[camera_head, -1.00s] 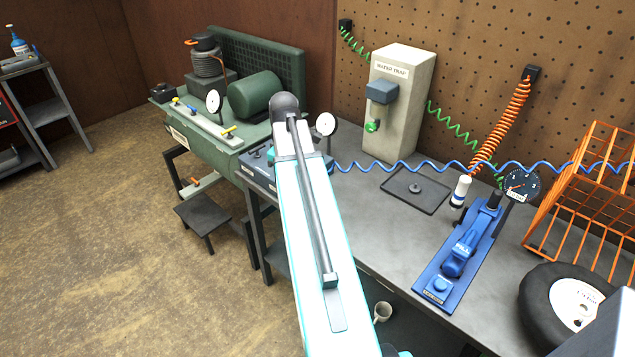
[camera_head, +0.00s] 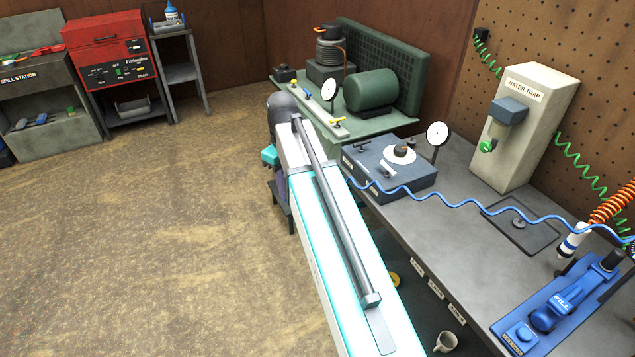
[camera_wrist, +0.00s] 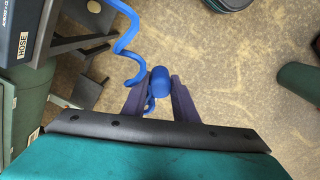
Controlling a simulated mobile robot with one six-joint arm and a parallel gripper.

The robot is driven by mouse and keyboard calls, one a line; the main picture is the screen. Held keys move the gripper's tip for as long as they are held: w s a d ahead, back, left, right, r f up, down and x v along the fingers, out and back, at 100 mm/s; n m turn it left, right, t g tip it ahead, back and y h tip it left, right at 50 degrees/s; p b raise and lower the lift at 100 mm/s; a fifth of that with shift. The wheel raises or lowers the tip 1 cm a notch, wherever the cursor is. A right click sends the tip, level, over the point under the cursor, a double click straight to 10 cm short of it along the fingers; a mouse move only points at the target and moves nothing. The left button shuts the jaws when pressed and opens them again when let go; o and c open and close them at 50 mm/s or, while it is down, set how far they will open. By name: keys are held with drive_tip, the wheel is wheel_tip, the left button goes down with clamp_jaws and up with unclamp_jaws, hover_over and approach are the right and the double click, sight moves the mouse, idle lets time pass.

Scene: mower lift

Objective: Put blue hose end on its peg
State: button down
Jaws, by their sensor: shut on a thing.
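My gripper (camera_wrist: 160,92) is shut on the blue hose end (camera_wrist: 160,80), a blue rounded piece between the two dark purple fingers in the wrist view. The fingers press on its sides, above the brown floor. The blue coiled hose (camera_wrist: 127,42) loops up and left from it. In the head view the hose (camera_head: 470,208) runs from behind my arm across the bench to the right; my arm hides the held end and most of the gripper. A HOSE label (camera_wrist: 22,43) is on a dark box at the upper left in the wrist view. I cannot make out the peg.
A grey-blue box (camera_head: 378,192) with a dial gauge stands on the bench's left end, beside the green compressor (camera_head: 372,92). A water trap (camera_head: 515,130) and blue pump (camera_head: 560,312) stand farther right. Open floor (camera_head: 150,240) lies left.

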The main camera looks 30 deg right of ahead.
drive_tip(key=w+a, duration=0.1)
drive_tip(key=a, duration=0.8)
drive_tip(key=shift+w+a+n, duration=0.2)
drive_tip(key=shift+a+n, duration=0.05)
drive_tip(key=shift+n, duration=0.05)
drive_tip(key=shift+s, duration=0.1)
